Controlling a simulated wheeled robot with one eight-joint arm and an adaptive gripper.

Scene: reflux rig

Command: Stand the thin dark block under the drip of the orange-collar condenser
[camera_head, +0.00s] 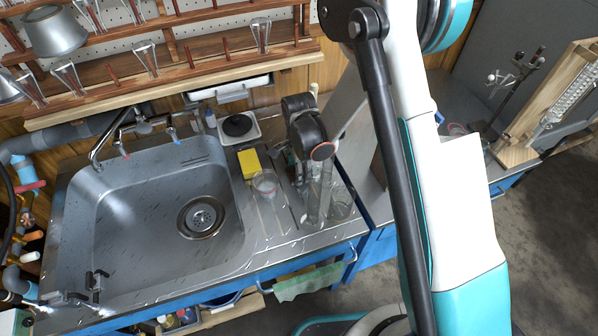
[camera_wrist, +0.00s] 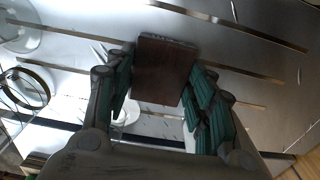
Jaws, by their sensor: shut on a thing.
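The thin dark block (camera_wrist: 165,70) is dark brown and sits between the finger pads of my gripper (camera_wrist: 161,88) in the wrist view. My gripper is shut on it, over the metal drainboard. In the head view my gripper (camera_head: 304,178) is over the drainboard right of the sink, and I cannot make out the block there. A coiled glass condenser (camera_head: 574,96) is mounted on a wooden board at the far right of the head view. I cannot see an orange collar on it, and its lower end is hidden or too small to tell.
The drainboard (camera_head: 262,222) holds a glass beaker (camera_head: 265,184), a yellow sponge (camera_head: 249,163) and another glass (camera_head: 341,208) close to my gripper. A white device with a black top (camera_head: 238,127) stands behind. The sink (camera_head: 140,225) lies left. My arm hides much of the right side.

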